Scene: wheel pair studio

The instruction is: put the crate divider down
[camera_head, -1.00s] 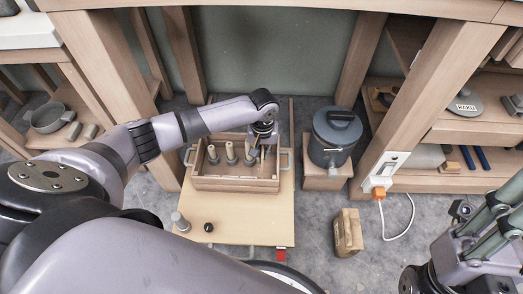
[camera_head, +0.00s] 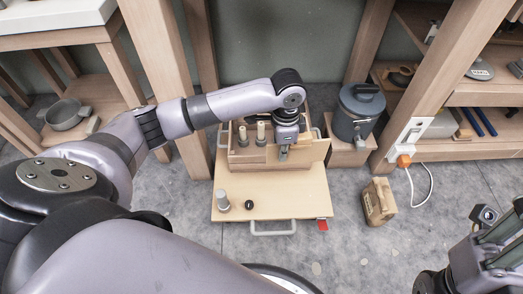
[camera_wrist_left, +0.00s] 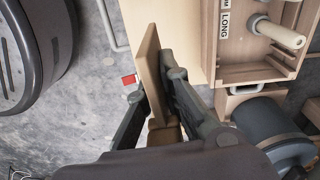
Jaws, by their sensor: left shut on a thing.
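My left gripper (camera_head: 284,152) is shut on the crate divider (camera_head: 313,151), a thin light wooden panel. The divider is at the front right of the wooden crate (camera_head: 240,160) and covers part of it. In the left wrist view the divider (camera_wrist_left: 150,75) stands on edge between my fingers, apart from the crate (camera_wrist_left: 240,73). I cannot tell how high it is above the board. The crate holds several pale upright pieces.
The crate stands on a wooden board (camera_head: 270,195) with a grey-topped cylinder (camera_head: 223,200), a small black knob (camera_head: 249,204) and a front handle. A dark lidded pot (camera_head: 358,112) is to the right. A tan block (camera_head: 379,201) stands on the floor. The board's front middle is clear.

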